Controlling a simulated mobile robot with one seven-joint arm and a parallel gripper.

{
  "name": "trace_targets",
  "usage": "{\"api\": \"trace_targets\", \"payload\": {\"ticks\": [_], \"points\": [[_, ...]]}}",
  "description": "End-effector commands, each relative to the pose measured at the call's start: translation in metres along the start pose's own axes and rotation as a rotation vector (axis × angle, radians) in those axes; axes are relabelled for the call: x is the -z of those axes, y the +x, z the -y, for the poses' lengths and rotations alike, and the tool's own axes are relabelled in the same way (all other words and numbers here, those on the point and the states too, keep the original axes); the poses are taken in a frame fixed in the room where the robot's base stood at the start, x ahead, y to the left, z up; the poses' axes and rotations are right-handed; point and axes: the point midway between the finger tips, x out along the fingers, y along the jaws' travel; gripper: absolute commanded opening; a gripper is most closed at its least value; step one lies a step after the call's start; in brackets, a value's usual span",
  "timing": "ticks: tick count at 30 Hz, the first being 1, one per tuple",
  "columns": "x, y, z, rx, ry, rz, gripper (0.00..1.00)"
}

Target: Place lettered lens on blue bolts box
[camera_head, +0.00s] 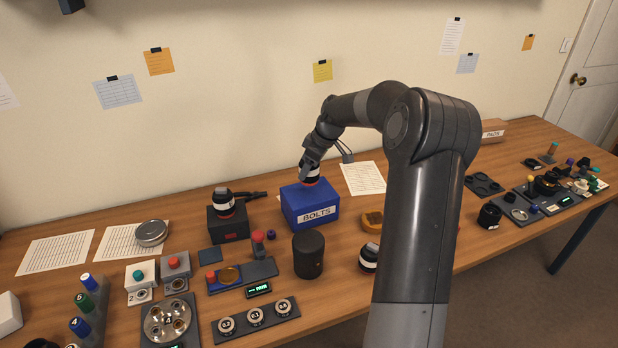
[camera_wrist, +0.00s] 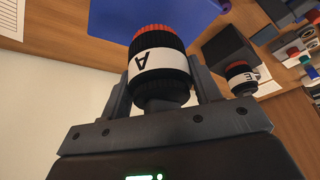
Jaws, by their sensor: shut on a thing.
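The blue box labelled BOLTS (camera_head: 310,205) stands on the wooden table in the head view. Its blue surface also shows at the top of the wrist view (camera_wrist: 150,12). My gripper (camera_head: 309,170) is over the top of this box. In the wrist view my gripper (camera_wrist: 160,95) is shut on a black lens with a white band lettered A (camera_wrist: 157,62) and a red end ring. The lens shows partly in the head view (camera_head: 311,178), at or just above the box's top. I cannot tell whether it touches the box.
Another black lens with a white band (camera_head: 223,203) sits on a dark box (camera_head: 228,226) left of the blue box. A black cylinder (camera_head: 308,256) and an orange-yellow item (camera_head: 372,222) stand in front. Papers (camera_head: 363,178) lie behind.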

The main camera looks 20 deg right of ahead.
Motion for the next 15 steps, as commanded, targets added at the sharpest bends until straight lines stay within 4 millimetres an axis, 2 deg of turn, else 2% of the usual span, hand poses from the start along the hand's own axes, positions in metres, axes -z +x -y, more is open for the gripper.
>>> {"api": "trace_targets", "payload": {"ticks": [4,10,15], "points": [[-0.002,0.008,0.000,0.001,0.001,0.000,0.16],[-0.013,0.034,0.000,0.001,0.002,-0.001,0.16],[-0.014,0.037,0.000,-0.002,0.001,-0.001,0.16]]}}
